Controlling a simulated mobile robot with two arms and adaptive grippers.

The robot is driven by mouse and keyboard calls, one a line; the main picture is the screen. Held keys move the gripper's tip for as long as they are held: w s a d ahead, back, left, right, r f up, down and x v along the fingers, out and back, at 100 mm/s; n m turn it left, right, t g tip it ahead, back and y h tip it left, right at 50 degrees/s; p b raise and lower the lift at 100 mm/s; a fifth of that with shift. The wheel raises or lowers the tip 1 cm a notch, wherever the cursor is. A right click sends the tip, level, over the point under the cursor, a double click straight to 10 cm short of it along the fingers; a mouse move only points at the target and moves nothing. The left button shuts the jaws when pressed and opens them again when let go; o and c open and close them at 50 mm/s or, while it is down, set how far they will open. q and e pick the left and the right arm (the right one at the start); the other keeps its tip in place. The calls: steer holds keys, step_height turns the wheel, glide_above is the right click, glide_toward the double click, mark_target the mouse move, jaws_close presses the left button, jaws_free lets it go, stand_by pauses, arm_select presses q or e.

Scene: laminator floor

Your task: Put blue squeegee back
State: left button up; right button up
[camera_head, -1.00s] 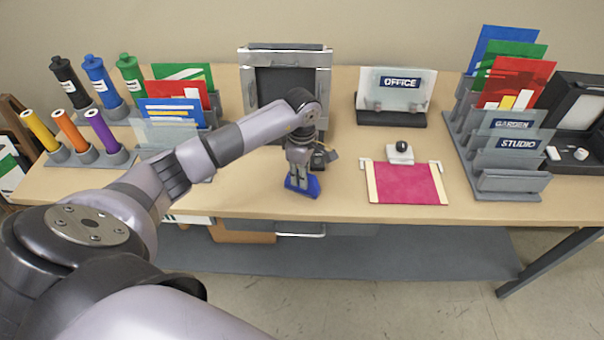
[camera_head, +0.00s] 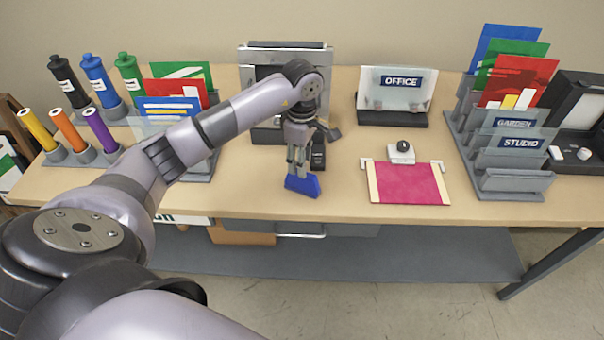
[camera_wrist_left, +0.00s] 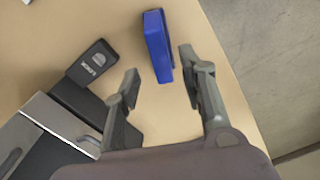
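The blue squeegee (camera_head: 302,186) rests on the table close to its front edge, left of the pink sheet. It also shows in the left wrist view (camera_wrist_left: 157,45), just beyond the fingertips. My left gripper (camera_head: 297,164) is right above and behind the squeegee, pointing down. In the left wrist view my left gripper (camera_wrist_left: 160,76) has its fingers spread, with a gap between the left finger and the squeegee. The right finger's tip lies close to the squeegee; I cannot tell whether they touch. My right gripper is not in view.
A laminator (camera_head: 267,138) with a small dark labelled tab (camera_wrist_left: 93,60) stands behind the gripper. A pink sheet board (camera_head: 408,184) lies to the right. Coloured rolls (camera_head: 102,130) and a folder rack (camera_head: 195,163) stand left. Table between squeegee and board is clear.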

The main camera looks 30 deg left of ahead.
arm_select(q)
step_height(320, 180, up, 6)
steer(key=b, duration=0.1)
steer(key=shift+r, duration=0.25)
stand_by(1.9)
